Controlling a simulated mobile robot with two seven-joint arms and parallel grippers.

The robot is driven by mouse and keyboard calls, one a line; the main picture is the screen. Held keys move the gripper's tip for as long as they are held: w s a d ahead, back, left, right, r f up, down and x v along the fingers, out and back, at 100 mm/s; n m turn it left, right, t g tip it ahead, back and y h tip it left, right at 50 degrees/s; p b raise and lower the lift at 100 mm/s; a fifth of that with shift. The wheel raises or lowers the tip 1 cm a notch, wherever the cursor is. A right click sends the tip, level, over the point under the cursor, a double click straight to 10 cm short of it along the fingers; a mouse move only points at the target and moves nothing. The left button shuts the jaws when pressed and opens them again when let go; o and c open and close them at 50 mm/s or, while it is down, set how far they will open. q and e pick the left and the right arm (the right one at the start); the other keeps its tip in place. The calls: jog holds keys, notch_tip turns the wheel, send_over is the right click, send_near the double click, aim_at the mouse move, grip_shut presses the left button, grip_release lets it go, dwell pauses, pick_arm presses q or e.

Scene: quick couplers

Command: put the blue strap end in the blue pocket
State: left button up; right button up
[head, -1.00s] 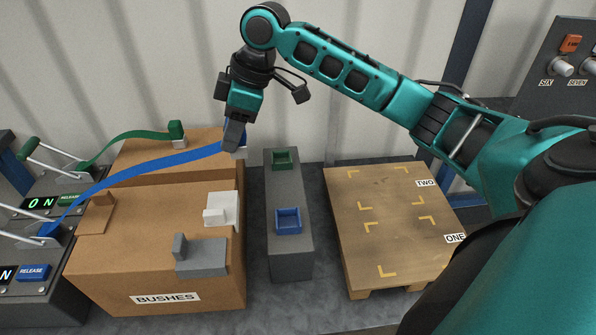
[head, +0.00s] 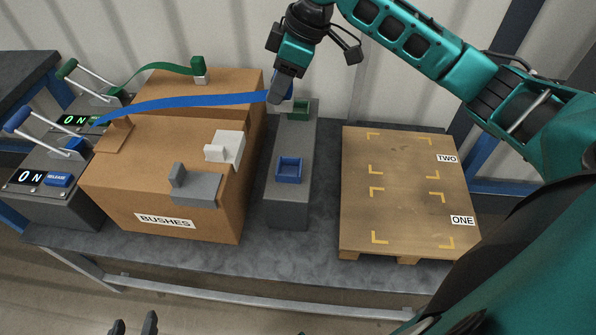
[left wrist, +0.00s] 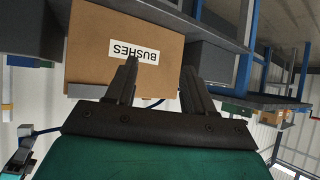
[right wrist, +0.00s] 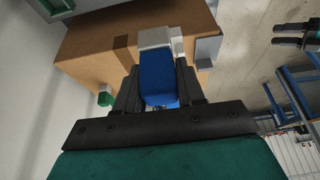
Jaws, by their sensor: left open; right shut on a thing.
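The blue strap (head: 180,101) runs from the left ratchet unit across the top of the carton to my right gripper (head: 281,97). My right gripper is shut on the blue strap end (right wrist: 157,78), which shows between its fingers in the right wrist view. In the head view the fingers mostly hide the strap end. It is held up near the far end of the grey block, behind the blue pocket (head: 289,170). The pocket is an empty open-topped blue socket on that block. My left gripper (head: 133,326) is open and empty at the bottom edge, well in front of the bench.
A green pocket (head: 299,111) sits farther back on the grey block (head: 287,212). The BUSHES carton (head: 120,195) with white and grey corner pieces stands left of it. A green strap end (head: 197,66) rests behind. A wooden pallet (head: 405,190) is to the right.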

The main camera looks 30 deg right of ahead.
jog(key=shift+s+d+f, duration=0.15)
jog(key=shift+d, duration=0.05)
jog(key=b, duration=0.3)
send_over(280, 166)
jog(key=s+d, duration=0.1)
notch_tip(280, 166, down, 15)
jog(key=shift+d+f, duration=0.1)
jog(key=shift+f, duration=0.3)
notch_tip(280, 166, down, 3)
jog(key=shift+f+b, duration=0.2)
jog(key=shift+b, duration=0.1)
pick_arm(q)
jog(key=shift+w+d+f+h, duration=0.15)
jog(key=shift+d+f+h, duration=0.15)
jog(key=shift+d+f, duration=0.55)
pick_arm(e)
jog(key=shift+f, duration=0.35)
pick_arm(q)
jog(key=shift+d+r, duration=0.1)
pick_arm(e)
jog(key=shift+f, duration=0.1)
